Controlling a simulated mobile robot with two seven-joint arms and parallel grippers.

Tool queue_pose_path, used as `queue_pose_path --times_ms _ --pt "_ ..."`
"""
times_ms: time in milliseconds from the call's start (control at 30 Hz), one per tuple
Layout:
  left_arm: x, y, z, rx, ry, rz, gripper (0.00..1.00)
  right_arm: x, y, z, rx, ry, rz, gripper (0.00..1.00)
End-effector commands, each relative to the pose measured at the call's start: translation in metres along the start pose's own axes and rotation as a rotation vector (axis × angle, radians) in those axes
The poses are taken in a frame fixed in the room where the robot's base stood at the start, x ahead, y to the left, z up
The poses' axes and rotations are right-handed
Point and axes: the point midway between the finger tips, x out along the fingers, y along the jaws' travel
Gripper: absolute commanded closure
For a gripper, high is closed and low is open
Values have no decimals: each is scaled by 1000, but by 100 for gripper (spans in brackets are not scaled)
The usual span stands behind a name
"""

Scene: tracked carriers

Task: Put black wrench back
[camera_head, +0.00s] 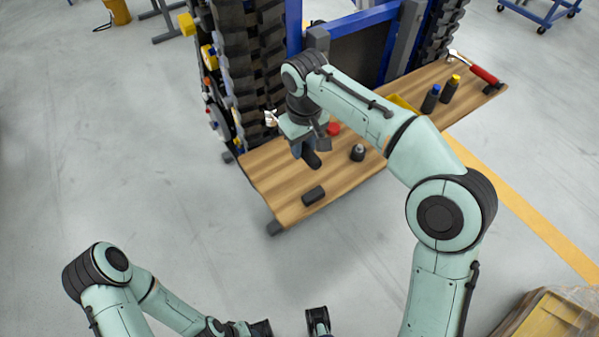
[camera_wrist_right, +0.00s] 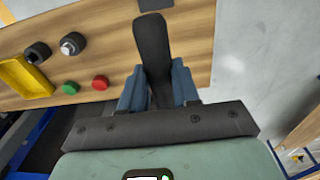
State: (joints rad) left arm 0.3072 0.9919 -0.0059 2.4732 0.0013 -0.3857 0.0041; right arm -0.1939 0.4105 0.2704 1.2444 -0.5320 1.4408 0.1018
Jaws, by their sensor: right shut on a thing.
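My right gripper (camera_head: 306,150) is over the near left part of the wooden bench. It is shut on a long dark piece, which I take to be the black wrench (camera_head: 313,160). In the right wrist view the black wrench (camera_wrist_right: 152,45) stands out between the two blue fingers (camera_wrist_right: 159,88), its rounded end pointing away from the palm. Its other end is hidden by the gripper. My left arm is low in the head view; its gripper (camera_head: 260,328) is partly cut off by the bottom edge, so its jaws cannot be read.
The wooden bench (camera_head: 345,182) holds a black block (camera_head: 313,195), a red cap (camera_head: 333,129), a dark grey-topped piece (camera_head: 357,153), two bottles (camera_head: 431,98) and a red-handled hammer (camera_head: 484,75). A green cap (camera_wrist_right: 70,88) and yellow tray (camera_wrist_right: 25,75) show. The tracked carrier (camera_head: 240,60) rises behind.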

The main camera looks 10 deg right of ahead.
Motion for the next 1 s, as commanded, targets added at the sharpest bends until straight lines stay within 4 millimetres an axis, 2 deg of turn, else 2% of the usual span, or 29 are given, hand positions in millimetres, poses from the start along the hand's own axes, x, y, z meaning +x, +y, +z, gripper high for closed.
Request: queue_pose_path --times_ms 33,100,300,533,767,967,1000 --pt "6 -2 0 -1 -1 0 57 16 0 2 0 -3 0 100" --pt "8 -2 -2 0 4 1 57 34 -1 2 -1 -1 0 100" --pt "12 -2 -5 1 15 3 57 68 -2 4 0 1 0 100" --pt "14 -2 -7 2 19 4 57 84 -2 4 0 2 1 100" --pt "18 -3 -10 2 28 6 57 116 -3 6 1 2 0 100" --pt "17 -3 -10 3 29 6 57 119 -3 6 1 1 1 100" --pt "17 -3 -10 3 29 6 57 120 -3 7 0 -2 1 63"
